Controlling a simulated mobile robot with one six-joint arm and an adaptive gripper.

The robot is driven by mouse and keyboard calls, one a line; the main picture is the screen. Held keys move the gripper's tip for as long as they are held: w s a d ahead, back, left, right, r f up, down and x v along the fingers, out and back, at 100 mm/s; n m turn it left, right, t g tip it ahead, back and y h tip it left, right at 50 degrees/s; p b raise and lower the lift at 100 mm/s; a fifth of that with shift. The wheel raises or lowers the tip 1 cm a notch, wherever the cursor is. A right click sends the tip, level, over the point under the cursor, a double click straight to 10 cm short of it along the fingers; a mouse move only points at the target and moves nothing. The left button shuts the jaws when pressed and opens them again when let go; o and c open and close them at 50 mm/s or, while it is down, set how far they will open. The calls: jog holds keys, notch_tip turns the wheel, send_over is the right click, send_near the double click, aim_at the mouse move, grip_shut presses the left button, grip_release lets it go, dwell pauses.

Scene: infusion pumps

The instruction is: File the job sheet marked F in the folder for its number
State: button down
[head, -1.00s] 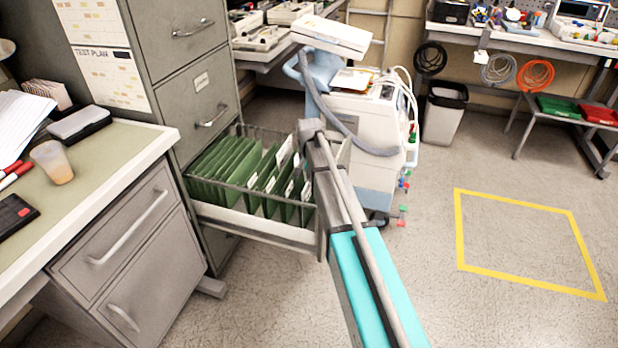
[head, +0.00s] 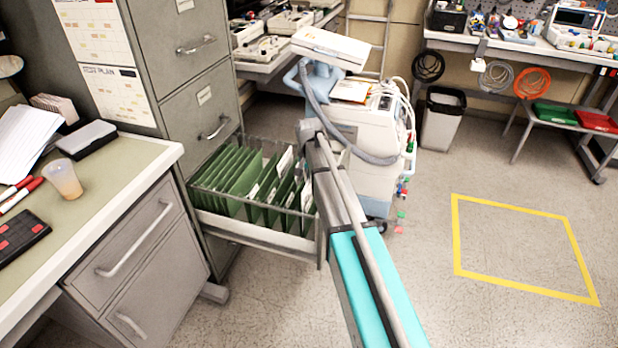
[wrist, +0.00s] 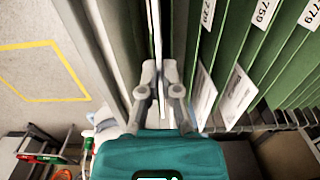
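The open file drawer (head: 262,238) holds a row of green folders (head: 228,172) with white tabs. In the wrist view, green folders (wrist: 238,45) stand at the right, with tabs that seem to read 759 and 779; another tab is partly unreadable. White sheets (wrist: 237,97) show among them. My gripper (wrist: 160,68) points down near the drawer's front end, its fingers close together. A thin pale edge (wrist: 158,30) runs between them, perhaps a sheet seen edge-on; I cannot tell whether they clamp it. No letter F is readable. In the head view my arm hides the fingertips.
A desk (head: 125,185) with a cup (head: 64,180), pens and papers stands at the left. A white medical cart (head: 365,125) stands close behind the drawer. The floor at the right, with a yellow outlined square (head: 520,245), is clear.

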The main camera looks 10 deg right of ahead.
jog(key=shift+r+p, duration=2.25)
jog(key=shift+r, duration=0.25)
notch_tip(320, 180, up, 11)
jog(key=p, duration=1.1)
jog(key=shift+w+r, duration=0.15)
jog(key=shift+f+b, duration=8)
jog(key=shift+f, duration=0.5)
